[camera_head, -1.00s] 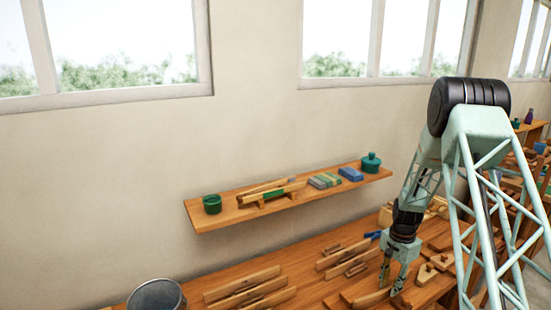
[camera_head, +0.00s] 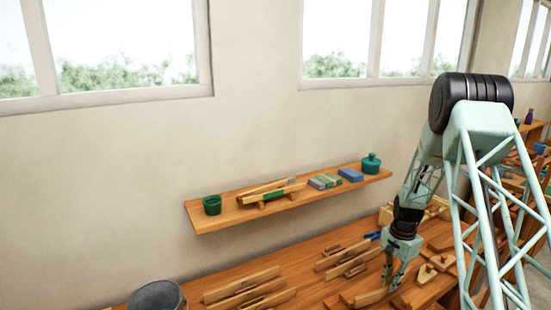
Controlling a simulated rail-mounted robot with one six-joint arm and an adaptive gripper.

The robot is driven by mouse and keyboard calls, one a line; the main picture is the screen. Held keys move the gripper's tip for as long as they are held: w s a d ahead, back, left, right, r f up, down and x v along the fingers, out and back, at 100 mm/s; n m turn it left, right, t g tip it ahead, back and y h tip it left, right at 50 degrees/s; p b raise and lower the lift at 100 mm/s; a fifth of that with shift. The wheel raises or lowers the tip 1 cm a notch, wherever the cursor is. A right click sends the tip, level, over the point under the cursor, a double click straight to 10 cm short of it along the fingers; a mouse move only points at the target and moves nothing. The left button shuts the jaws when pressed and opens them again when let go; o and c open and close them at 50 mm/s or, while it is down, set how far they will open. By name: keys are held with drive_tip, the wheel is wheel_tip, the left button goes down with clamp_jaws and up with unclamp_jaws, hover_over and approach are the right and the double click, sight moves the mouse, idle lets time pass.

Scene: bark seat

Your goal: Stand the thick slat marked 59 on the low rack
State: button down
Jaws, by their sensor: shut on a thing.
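My gripper (camera_head: 393,284) points down over the right part of the workbench, its fingers shut on a wooden slat (camera_head: 370,297). This slat is pale and lies low, at or just above the bench top; I cannot tell if it touches. No number 59 can be read at this size. Long slats stand in a low group (camera_head: 245,287) on the bench to the left, and another group (camera_head: 343,257) stands nearer my gripper. I cannot tell which of these is the low rack, as the slats hide what is under them.
A wall shelf (camera_head: 230,221) above the bench holds a green cup (camera_head: 212,205), wooden slats on small supports (camera_head: 271,194), blue blocks (camera_head: 350,175) and a teal lidded pot (camera_head: 371,163). A grey bucket (camera_head: 156,296) stands at the lower left. Wooden pieces (camera_head: 426,273) lie right of my gripper.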

sight(387, 285)
wheel_tip(387, 285, up, 12)
drive_tip(key=p, duration=0.3)
drive_tip(key=shift+f, duration=0.25)
idle(1.8)
drive_tip(key=shift+a, duration=0.1)
drive_tip(key=s+a+r+n+b, duration=0.2)
drive_tip(key=a+n+b, duration=0.2)
drive_tip(key=a, duration=0.3)
drive_tip(key=s+a+r+n+b, duration=0.3)
drive_tip(key=a+n+b, duration=0.1)
drive_tip(key=a+b, duration=0.3)
drive_tip(key=s+a+r+n+b, duration=0.3)
drive_tip(key=a+b, duration=0.3)
drive_tip(key=a, duration=0.3)
drive_tip(key=shift+n, duration=0.6)
drive_tip(key=shift+d, duration=0.1)
